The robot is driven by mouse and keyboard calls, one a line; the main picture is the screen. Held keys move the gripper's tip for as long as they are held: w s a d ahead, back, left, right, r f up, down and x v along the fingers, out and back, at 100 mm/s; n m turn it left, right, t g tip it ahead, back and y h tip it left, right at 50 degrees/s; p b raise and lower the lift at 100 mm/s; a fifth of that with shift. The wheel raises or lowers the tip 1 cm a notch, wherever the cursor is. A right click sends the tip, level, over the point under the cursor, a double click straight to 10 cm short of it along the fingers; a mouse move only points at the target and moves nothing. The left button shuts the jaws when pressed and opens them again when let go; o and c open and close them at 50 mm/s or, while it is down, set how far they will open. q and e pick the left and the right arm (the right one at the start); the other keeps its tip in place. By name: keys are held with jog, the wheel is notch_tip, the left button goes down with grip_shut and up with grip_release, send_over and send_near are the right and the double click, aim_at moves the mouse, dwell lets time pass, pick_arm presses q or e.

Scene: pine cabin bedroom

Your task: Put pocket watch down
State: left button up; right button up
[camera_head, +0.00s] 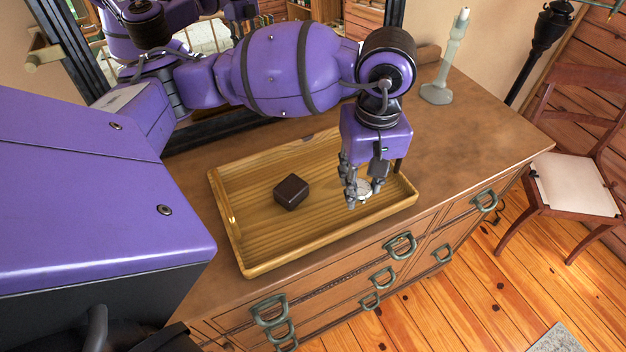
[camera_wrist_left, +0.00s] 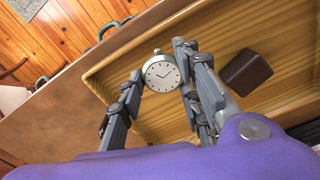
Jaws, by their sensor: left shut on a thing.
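The pocket watch (camera_head: 364,188) is small and silver with a pale face, and it sits between the fingers of my left gripper (camera_head: 357,190). In the left wrist view the watch (camera_wrist_left: 161,73) shows its white dial and crown, with a finger of the left gripper (camera_wrist_left: 160,85) on each side. The gripper is shut on it over the right end of the wooden tray (camera_head: 262,262). I cannot tell whether the watch touches the tray floor. My right gripper is not in view.
A dark brown box (camera_head: 291,191) lies in the left half of the tray. The tray is on a wooden dresser (camera_head: 460,125) with drawer handles in front. A pale green candlestick (camera_head: 446,70) stands at the back right. A chair (camera_head: 575,180) is at the right.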

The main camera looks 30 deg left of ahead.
pick_arm(q)
jog(key=w+d+r+n+b, duration=0.2)
jog(key=d+r+n+b, duration=0.15)
jog(key=n, duration=0.75)
jog(key=w+d+r+n+b, duration=0.2)
jog(key=w+r+n+b, duration=0.15)
jog(key=n, duration=0.65)
send_over(329, 181)
jog(key=d, duration=0.2)
jog(key=shift+n, duration=0.3)
jog(key=f, duration=0.7)
jog(key=shift+a+f+p, duration=0.25)
jog(key=shift+f+p, duration=0.05)
jog(key=shift+f, duration=0.05)
jog(key=shift+a+f, duration=0.55)
jog(key=shift+f, duration=0.15)
jog(key=shift+a+f, duration=0.2)
jog(key=shift+f, duration=1.55)
jog(key=shift+f, duration=0.1)
